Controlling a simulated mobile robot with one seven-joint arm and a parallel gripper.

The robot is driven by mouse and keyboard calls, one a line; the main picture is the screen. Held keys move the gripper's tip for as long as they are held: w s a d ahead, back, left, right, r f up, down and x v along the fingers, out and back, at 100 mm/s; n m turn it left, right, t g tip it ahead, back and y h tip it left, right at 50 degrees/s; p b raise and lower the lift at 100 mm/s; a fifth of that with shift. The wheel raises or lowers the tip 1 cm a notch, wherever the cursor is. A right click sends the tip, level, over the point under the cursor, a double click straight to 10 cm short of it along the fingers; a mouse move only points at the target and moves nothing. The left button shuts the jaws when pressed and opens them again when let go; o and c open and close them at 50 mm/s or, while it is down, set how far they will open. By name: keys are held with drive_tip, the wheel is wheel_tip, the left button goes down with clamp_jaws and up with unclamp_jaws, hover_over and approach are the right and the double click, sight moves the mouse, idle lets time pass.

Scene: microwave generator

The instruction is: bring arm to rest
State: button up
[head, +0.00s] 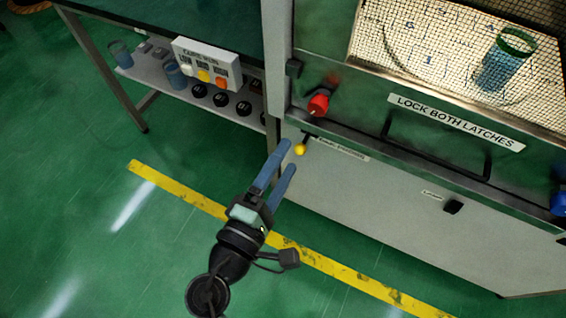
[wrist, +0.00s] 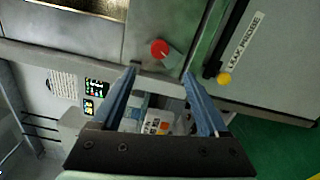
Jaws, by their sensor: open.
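My gripper (head: 280,165) is open and empty, with two blue fingers held apart. In the head view it is over the green floor, pointing up toward the front of the microwave cabinet (head: 370,200). Its fingers end a little below a yellow knob (head: 300,150) and a red knob (head: 318,104). In the wrist view the blue fingers (wrist: 165,90) stand apart, with a white panel of coloured buttons (wrist: 157,124) seen between them. The red knob (wrist: 160,48) and the yellow knob (wrist: 224,78) lie beyond the fingertips. I cannot tell whether a finger touches the cabinet.
A blue cup (head: 507,60) stands behind the mesh window. A button box (head: 205,65) and blue cups (head: 121,54) are on a shelf at the left. A handle (head: 440,150) crosses the cabinet door. Open green floor (head: 80,220) lies left, with a yellow line (head: 330,265).

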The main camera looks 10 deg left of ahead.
idle(0.5)
drive_tip(key=w+d+r+m+t, duration=0.1)
drive_tip(key=w+d+r+m, duration=0.2)
drive_tip(key=r, duration=0.6)
drive_tip(key=w+r+m+t, duration=0.1)
drive_tip(key=w+r+m, duration=0.3)
drive_tip(key=r, duration=0.5)
drive_tip(key=w+d+r+m+t, duration=0.1)
drive_tip(key=d+r+m+t, duration=0.1)
drive_tip(key=r+m, duration=0.55)
drive_tip(key=s+r+m+t+y, duration=0.1)
drive_tip(key=s+r+t+y, duration=0.3)
drive_tip(key=r, duration=0.9)
drive_tip(key=s+r+m+t+y, duration=0.1)
drive_tip(key=s+r+t+y, duration=0.15)
drive_tip(key=s+r, duration=0.75)
drive_tip(key=w+r+p, duration=0.2)
drive_tip(key=r+p, duration=0.6)
drive_tip(key=r, duration=0.1)
drive_tip(key=w+r+p, duration=0.2)
drive_tip(key=r+p, duration=0.7)
drive_tip(key=shift+w+a+h, duration=0.25)
drive_tip(key=shift+a+h, duration=0.1)
drive_tip(key=shift+h, duration=0.1)
